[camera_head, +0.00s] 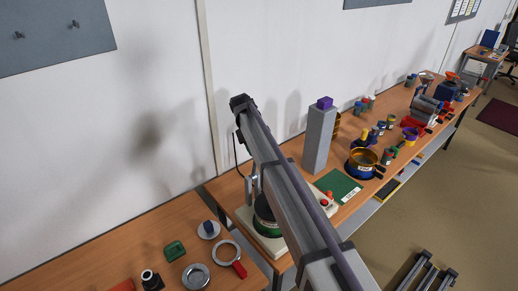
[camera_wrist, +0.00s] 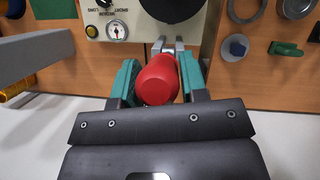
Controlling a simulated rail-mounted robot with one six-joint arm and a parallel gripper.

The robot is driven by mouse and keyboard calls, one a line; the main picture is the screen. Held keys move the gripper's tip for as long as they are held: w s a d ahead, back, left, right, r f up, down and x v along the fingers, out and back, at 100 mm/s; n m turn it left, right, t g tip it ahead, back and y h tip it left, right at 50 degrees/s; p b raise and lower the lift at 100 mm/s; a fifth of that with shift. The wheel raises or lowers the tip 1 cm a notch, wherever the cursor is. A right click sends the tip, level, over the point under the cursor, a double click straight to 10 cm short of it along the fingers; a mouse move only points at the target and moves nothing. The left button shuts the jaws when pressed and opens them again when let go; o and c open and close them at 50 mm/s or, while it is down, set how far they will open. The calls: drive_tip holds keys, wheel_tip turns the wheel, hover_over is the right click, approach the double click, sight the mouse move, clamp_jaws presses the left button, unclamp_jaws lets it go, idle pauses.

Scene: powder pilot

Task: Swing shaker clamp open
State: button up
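The shaker shows in the head view as a pale base (camera_head: 247,221) with a green-rimmed dark round part (camera_head: 265,228), partly behind my arm. In the wrist view its front panel (camera_wrist: 92,18) with dial is at the top, beside a black round part (camera_wrist: 172,5). A red knob (camera_wrist: 158,82) on a grey metal clamp lever (camera_wrist: 178,46) sticks out from the shaker toward me. My gripper (camera_wrist: 160,80) has its teal fingers on both sides of the knob, seemingly touching it. In the head view my arm hides the gripper and knob.
A tall grey column (camera_head: 318,140) and a green mat (camera_head: 338,186) stand right of the shaker. Left on the bench are a metal ring with red handle (camera_head: 227,252), a round dish (camera_head: 196,277) and a green item (camera_head: 174,251). A white wall is close behind.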

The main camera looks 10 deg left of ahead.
drive_tip(key=o, duration=0.3)
drive_tip(key=p+v, duration=0.7)
drive_tip(key=shift+r, duration=0.2)
drive_tip(key=s+d+m+y, duration=0.15)
drive_tip(key=s+d, duration=0.25)
drive_tip(key=d, duration=0.4)
drive_tip(key=s+d+f+m, duration=0.1)
drive_tip(key=s+d+m, duration=0.1)
drive_tip(key=s+d, duration=0.45)
drive_tip(key=s+d+m+y, duration=0.1)
drive_tip(key=s+d+m, duration=0.1)
drive_tip(key=d, duration=0.7)
drive_tip(key=s+d+m+t+y, duration=0.2)
drive_tip(key=s+d+m, duration=0.4)
drive_tip(key=s+d, duration=0.85)
drive_tip(key=shift+m, duration=0.35)
drive_tip(key=s+f+b, duration=0.1)
drive_tip(key=f+b, duration=0.5)
drive_tip(key=s+f+b, duration=0.2)
drive_tip(key=f+b, duration=0.3)
drive_tip(key=f, duration=0.1)
drive_tip(key=s+f+b, duration=0.2)
drive_tip(key=f+b, duration=0.4)
drive_tip(key=shift+b, duration=0.3)
